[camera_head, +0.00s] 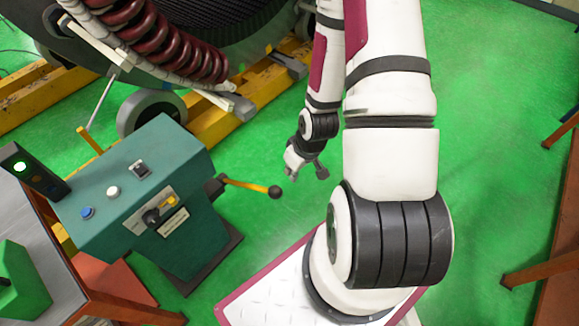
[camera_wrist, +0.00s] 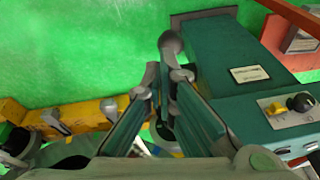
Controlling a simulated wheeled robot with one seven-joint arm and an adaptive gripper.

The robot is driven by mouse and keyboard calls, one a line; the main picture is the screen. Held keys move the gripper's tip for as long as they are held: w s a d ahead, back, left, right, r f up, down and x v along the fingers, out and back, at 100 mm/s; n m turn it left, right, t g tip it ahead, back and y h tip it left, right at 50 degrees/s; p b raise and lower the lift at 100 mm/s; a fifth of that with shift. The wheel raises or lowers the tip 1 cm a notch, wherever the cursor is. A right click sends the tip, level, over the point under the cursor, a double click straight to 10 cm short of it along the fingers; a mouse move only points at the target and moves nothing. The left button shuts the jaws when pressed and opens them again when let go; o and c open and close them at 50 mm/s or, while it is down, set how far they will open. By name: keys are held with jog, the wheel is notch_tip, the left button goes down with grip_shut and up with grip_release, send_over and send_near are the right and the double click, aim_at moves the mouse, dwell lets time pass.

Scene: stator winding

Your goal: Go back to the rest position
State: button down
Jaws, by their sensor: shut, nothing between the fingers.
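My gripper (camera_wrist: 164,78) is shut and empty. In the wrist view its two fingers reach up the middle of the picture with their tips close together.
A large machine with dark red coils (camera_head: 165,45) stands on yellow beams (camera_head: 262,92) at upper left. A grey-topped table (camera_head: 25,245) is at lower left. Brown table legs (camera_head: 540,262) stand at the right edge. Green floor (camera_head: 490,130) is clear right of my arm.

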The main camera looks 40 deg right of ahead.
jog(key=w+a+r+t+h, duration=0.1)
jog(key=w+r, duration=0.2)
jog(key=r, duration=0.9)
jog(key=w+a+r+h, duration=0.1)
jog(key=w+r, duration=0.1)
jog(key=r, duration=1)
jog(key=s+a+r, duration=0.3)
jog(key=s+r, duration=0.1)
jog(key=r, duration=0.2)
jog(key=s+a+r+t, duration=0.1)
jog(key=s+a+r, duration=0.2)
jog(key=r, duration=0.3)
jog(key=s+a+r+t+y, duration=0.1)
jog(key=s+a+r, duration=0.2)
jog(key=s+r, duration=0.2)
jog(key=shift+a+r, duration=0.25)
jog(key=shift+r, duration=0.45)
